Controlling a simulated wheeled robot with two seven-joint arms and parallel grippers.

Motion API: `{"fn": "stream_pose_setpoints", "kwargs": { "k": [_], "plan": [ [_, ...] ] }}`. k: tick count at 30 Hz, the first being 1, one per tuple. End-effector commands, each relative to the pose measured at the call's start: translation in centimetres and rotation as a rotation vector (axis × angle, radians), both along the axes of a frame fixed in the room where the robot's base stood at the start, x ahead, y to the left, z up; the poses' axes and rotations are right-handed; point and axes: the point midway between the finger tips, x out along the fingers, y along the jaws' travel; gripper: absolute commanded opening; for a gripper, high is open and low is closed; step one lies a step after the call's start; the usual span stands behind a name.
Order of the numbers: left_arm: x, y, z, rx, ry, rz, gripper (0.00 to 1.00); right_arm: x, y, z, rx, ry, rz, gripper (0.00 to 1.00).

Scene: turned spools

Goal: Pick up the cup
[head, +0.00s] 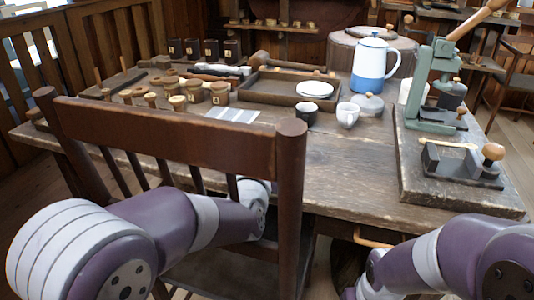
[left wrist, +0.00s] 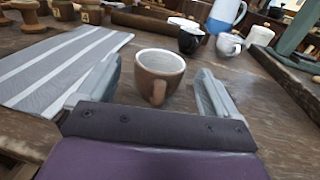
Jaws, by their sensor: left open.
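A brown cup (left wrist: 158,68) with a pale inside stands upright on the table in the left wrist view, its handle toward my gripper. My left gripper (left wrist: 157,72) is open, with one finger on each side of the cup; I cannot tell whether they touch it. In the head view the chair hides this gripper and the brown cup is not visible. A black cup (head: 306,114) and a white cup (head: 348,114) stand farther back; both also show in the left wrist view, black (left wrist: 190,40) and white (left wrist: 229,45). My right gripper is out of view.
A wooden chair (head: 170,135) stands between me and the table (head: 350,165). A grey striped cloth (left wrist: 65,65) lies left of the gripper. A blue-white pot (head: 370,65), a green press (head: 428,95) and several spools (head: 177,103) stand on the table.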

Motion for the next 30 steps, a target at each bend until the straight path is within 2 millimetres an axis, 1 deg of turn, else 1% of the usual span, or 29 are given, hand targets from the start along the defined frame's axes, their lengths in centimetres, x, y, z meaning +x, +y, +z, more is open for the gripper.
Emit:
{"fn": "stream_pose_setpoints", "kwargs": {
  "k": [1,3,8,9,10,11,12,14,15,23,26,30],
  "plan": [
    [0.5,-0.1,-0.1,0.0,0.0,0.001,0.93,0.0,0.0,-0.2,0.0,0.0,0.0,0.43],
    [0.8,-0.1,0.0,0.0,-0.001,0.0,0.93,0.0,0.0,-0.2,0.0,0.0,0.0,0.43],
    [0.8,-0.1,0.1,0.0,0.0,0.0,0.93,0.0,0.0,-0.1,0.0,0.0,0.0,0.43],
    [0.8,-0.1,0.1,0.0,0.0,0.0,0.87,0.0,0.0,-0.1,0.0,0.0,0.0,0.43],
    [0.8,-0.1,0.1,0.0,0.0,0.0,0.77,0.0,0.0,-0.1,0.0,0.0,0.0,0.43],
    [0.8,-0.1,0.1,0.0,0.0,0.0,0.67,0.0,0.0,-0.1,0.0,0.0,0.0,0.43],
    [0.8,-0.1,0.1,0.0,0.0,0.0,0.54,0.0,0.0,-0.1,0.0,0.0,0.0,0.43],
    [0.8,-0.1,0.0,0.0,0.0,0.0,0.35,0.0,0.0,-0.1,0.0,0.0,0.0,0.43],
    [0.8,-0.1,0.0,0.0,0.0,0.0,0.31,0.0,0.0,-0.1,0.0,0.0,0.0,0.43],
    [0.8,-0.1,0.1,0.0,-0.001,0.0,0.31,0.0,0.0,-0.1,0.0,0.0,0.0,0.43],
    [1.0,-0.2,0.5,0.0,-0.001,0.001,0.31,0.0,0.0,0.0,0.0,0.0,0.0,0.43],
    [1.4,-0.4,1.5,0.0,-0.001,0.003,0.31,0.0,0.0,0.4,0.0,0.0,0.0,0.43]
  ]
}}
